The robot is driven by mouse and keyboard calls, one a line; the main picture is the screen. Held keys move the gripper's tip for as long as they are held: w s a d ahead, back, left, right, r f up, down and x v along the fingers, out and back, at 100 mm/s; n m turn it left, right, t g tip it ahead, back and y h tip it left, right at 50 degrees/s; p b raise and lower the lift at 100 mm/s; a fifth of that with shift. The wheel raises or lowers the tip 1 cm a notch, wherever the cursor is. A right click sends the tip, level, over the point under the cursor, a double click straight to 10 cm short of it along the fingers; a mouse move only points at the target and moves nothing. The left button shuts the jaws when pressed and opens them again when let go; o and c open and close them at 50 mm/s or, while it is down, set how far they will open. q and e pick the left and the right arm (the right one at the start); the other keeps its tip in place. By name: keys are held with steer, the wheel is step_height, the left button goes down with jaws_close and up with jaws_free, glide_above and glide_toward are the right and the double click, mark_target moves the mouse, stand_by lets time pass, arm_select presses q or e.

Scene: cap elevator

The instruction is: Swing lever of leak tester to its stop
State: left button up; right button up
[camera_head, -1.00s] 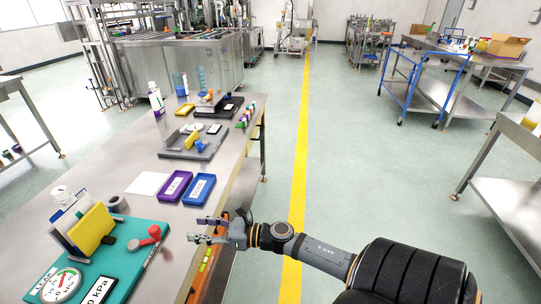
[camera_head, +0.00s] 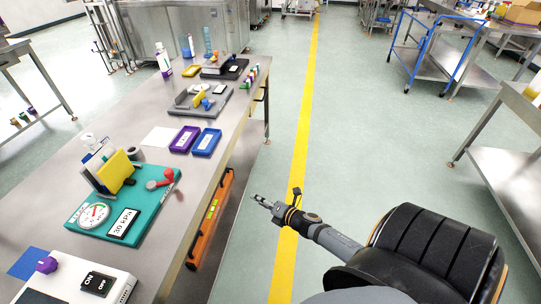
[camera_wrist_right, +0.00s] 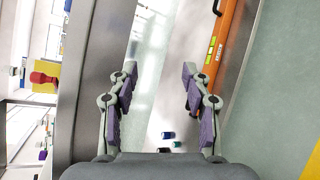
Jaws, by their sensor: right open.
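The leak tester (camera_head: 107,222) is a teal plate on the steel table at the left of the head view. It carries a round gauge (camera_head: 94,215), a "30 kPa" label (camera_head: 124,222), a yellow block (camera_head: 115,171) and a red lever (camera_head: 165,178) at its right edge. My right gripper (camera_head: 256,200) is open and empty, right of the table edge and apart from the lever. In the wrist view its purple-padded fingers (camera_wrist_right: 157,95) are spread. My left gripper is out of view.
A white box with a purple knob and an ON/OFF switch (camera_head: 98,283) stands in front of the tester. Purple (camera_head: 185,139) and blue (camera_head: 207,142) trays lie behind it. An orange level (camera_head: 211,218) is below the table edge.

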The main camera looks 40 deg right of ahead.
steer(key=shift+s+d+f+m+h, duration=0.2)
steer(key=shift+s+f+m, duration=0.2)
steer(key=shift+s+f, duration=0.1)
steer(key=shift+s+d+f+m+h, duration=0.2)
steer(key=shift+s+f+m, duration=0.15)
steer(key=shift+f+m, duration=0.1)
